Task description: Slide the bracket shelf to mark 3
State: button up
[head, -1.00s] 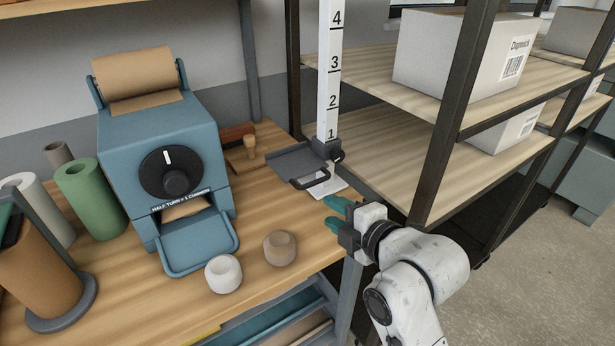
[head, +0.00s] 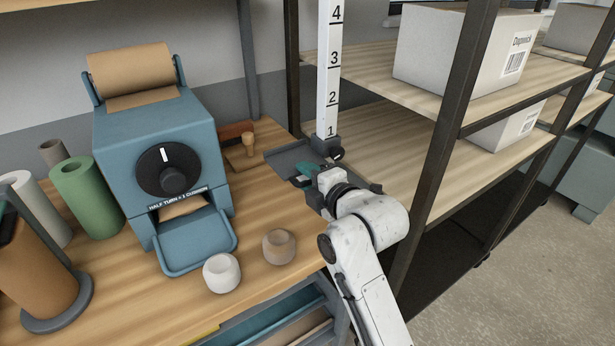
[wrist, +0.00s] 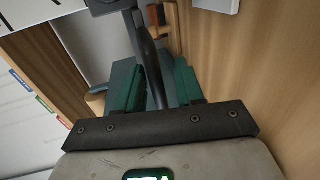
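The dark grey bracket shelf (head: 285,153) is low on the white post (head: 328,75) with black marks 1 to 4. Its clamp (head: 327,147) sits just below mark 1. My gripper (head: 303,176), with teal fingers, is at the front of the shelf and hides part of it. In the wrist view, the dark handle bar (wrist: 150,60) of the bracket runs between my two fingers (wrist: 155,85). The fingers stand apart, with a gap visible beside the bar. The post's marked face (wrist: 35,10) shows at the upper left there.
A blue dispenser (head: 160,140) with a kraft roll stands left on the wooden bench. Two small cups (head: 221,272) are near the bench's front edge. A wooden-handled tool (head: 249,143) lies behind the shelf. A rack with boxes (head: 460,55) stands close on the right.

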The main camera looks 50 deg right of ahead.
jog(key=shift+w, duration=0.15)
jog(key=shift+c, duration=0.3)
jog(key=shift+f, duration=0.1)
jog(key=c, duration=0.6)
jog(key=shift+f, duration=0.1)
grip_shut()
